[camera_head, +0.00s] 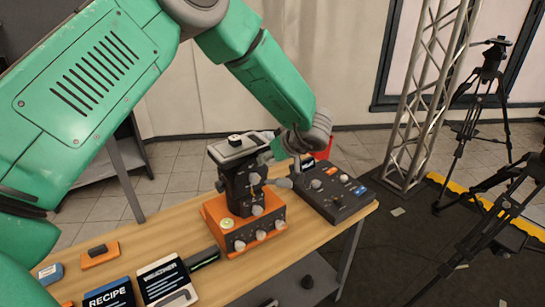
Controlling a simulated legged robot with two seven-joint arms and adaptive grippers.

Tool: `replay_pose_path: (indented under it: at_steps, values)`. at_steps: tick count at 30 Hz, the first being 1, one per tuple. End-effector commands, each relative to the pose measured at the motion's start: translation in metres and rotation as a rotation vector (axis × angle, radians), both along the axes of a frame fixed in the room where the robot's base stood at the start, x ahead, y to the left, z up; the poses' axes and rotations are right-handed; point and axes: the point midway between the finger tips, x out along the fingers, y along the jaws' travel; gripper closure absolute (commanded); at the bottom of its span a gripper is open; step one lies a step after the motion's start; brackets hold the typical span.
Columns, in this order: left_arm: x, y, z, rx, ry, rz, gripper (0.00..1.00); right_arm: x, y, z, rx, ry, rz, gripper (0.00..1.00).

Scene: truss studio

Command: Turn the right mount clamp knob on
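A black mount clamp (240,190) with a grey top plate stands upright on an orange box (215,212) on the wooden table. Pale knobs show on the box's front, and another pale knob (257,210) sits low on the clamp. A grey piece sticks out at the clamp's right side; I cannot tell whether it is a knob or a fingertip. My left arm comes in from the left, arches over the table and ends at a wrist just behind and right of the clamp. My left gripper is mostly hidden there, so its fingers are unclear. My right gripper is not in view.
A dark control panel (340,208) with knobs lies close on the right, with a red thing (324,150) behind it. Labelled boxes, including a Recipe box (108,296), lie at front left. A metal truss (425,100) and tripods (480,95) stand beyond the table.

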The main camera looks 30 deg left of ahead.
Motion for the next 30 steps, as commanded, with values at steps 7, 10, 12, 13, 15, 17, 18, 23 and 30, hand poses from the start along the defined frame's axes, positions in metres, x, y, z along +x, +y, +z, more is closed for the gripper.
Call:
replay_pose_path:
  at_steps: [7,10,12,13,15,17,18,23,30]
  values:
    - [-0.008,-0.022,0.023,0.0,-0.002,-0.004,0.56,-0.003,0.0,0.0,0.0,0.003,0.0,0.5]
    - [-0.014,-0.037,0.039,-0.001,-0.002,-0.002,0.56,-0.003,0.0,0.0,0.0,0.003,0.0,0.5]
    - [-0.017,-0.047,0.05,0.0,-0.004,-0.002,0.56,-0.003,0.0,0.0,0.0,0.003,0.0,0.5]
    - [-0.019,-0.051,0.054,0.0,-0.003,-0.001,0.56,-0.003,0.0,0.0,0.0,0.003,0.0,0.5]
    - [-0.022,-0.059,0.064,0.0,-0.003,-0.003,0.56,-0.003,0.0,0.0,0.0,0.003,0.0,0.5]
    - [-0.024,-0.065,0.07,0.001,-0.002,-0.001,0.56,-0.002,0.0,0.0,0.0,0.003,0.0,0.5]
    - [-0.025,-0.069,0.073,0.0,-0.002,0.0,0.56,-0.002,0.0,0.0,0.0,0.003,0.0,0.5]
    - [-0.028,-0.077,0.082,0.002,-0.001,-0.001,0.56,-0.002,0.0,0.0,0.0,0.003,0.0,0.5]
    - [-0.029,-0.078,0.084,0.001,0.0,0.0,0.56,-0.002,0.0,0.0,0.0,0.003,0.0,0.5]
